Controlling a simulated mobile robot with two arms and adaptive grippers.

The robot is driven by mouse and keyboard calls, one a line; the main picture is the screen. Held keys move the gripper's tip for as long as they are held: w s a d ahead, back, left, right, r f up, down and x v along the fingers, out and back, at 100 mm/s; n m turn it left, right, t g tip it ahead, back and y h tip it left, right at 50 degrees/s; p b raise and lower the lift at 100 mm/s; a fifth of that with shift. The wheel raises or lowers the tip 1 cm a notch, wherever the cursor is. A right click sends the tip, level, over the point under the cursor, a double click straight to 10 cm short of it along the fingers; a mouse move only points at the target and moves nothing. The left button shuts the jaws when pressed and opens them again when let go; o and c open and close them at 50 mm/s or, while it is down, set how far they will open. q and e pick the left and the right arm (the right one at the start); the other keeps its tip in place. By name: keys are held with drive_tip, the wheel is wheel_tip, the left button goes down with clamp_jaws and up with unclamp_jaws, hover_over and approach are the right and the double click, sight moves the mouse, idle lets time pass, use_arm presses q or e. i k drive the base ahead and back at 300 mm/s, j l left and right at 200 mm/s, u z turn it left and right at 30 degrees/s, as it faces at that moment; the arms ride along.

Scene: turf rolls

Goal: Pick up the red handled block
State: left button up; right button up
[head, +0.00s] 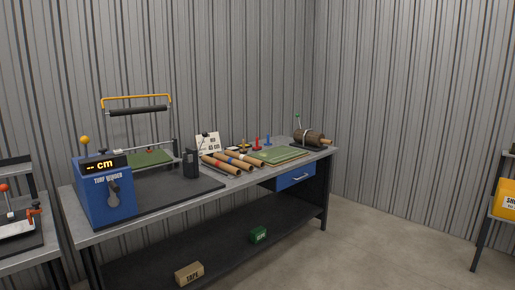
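A small upright red handled block (257,145) stands toward the back of the workbench (215,204), behind a green turf mat (278,155). A blue handled piece (268,141) stands just to its right, and a yellow and dark piece (244,146) sits to its left. The red block is small in the picture, so its base is hard to make out. Neither of my grippers shows in the head view.
Several brown rolls (222,164) lie in front of the handled pieces. A barrel-like device (309,137) stands at the right end. Floor (370,240) is clear to the right.

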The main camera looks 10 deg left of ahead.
sight(256, 147)
drive_tip(key=i+l+z, duration=0.15)
drive_tip(key=i+z, duration=0.25)
drive_tip(key=i, duration=0.35)
drive_tip(key=i+l, duration=0.1)
drive_tip(key=i, duration=1.3)
drive_tip(key=i+l, duration=0.15)
drive_tip(key=i, duration=0.55)
drive_tip(key=j+u, duration=0.05)
